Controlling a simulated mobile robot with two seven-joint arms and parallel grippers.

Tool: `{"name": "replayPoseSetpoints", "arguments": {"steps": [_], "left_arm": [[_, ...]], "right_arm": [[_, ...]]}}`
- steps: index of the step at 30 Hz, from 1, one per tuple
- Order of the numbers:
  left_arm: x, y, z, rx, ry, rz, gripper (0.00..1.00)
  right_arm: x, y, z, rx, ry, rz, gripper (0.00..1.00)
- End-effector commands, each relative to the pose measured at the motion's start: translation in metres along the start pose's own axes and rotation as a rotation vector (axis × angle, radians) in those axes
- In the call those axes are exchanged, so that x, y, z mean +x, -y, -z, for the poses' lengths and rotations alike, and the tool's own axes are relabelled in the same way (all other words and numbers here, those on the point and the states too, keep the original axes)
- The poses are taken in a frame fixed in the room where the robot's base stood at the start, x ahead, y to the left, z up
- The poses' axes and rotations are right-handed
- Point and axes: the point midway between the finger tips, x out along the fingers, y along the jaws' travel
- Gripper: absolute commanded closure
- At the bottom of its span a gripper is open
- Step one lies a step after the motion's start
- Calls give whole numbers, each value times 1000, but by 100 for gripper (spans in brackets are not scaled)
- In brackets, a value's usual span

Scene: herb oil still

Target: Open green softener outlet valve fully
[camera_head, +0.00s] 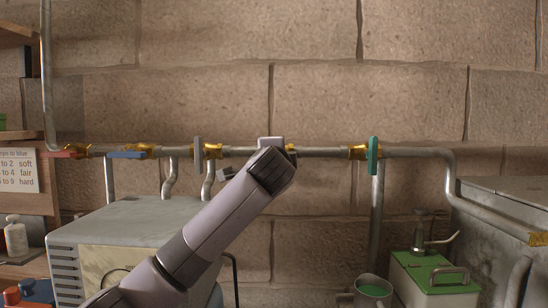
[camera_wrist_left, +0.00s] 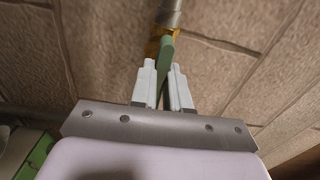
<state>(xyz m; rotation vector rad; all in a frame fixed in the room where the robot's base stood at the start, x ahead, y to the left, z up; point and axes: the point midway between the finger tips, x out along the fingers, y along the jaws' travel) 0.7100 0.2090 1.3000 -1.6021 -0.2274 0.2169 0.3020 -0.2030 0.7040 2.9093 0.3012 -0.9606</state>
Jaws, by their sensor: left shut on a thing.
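My left gripper (camera_wrist_left: 164,70) is shut on a muted green valve handle (camera_wrist_left: 166,48) in the left wrist view. The handle runs from between the fingers up to a brass fitting on a grey pipe (camera_wrist_left: 170,12). In the head view my left arm reaches up from the bottom left, and its wrist covers the handle and most of this valve. Only a bit of its brass body (camera_head: 291,150) shows at the wrist's right edge. How far the valve is turned cannot be told. My right gripper is in neither view.
A stone wall stands close behind. A grey cabinet (camera_head: 130,222) and a green-topped box (camera_head: 436,275) stand below.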

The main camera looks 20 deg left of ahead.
Motion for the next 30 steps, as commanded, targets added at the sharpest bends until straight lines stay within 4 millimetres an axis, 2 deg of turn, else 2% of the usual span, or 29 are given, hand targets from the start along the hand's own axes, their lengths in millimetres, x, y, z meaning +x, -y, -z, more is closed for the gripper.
{"name": "replayPoseSetpoints", "arguments": {"steps": [5, 6, 8, 9, 20, 30], "left_arm": [[0, -2, 0, -5, 0, -5, 100], [0, -2, 0, -5, 0, -5, 82], [0, -2, 0, -4, 0, -4, 62], [0, -2, 0, -4, -1, -4, 60], [-4, -1, 1, -1, -3, 0, 60], [-42, -3, 1, -2, -3, 0, 60]], "right_arm": [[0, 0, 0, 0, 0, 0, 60], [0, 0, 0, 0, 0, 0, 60], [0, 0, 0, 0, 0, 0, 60], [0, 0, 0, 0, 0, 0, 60], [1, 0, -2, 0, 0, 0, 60], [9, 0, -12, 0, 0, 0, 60]]}}
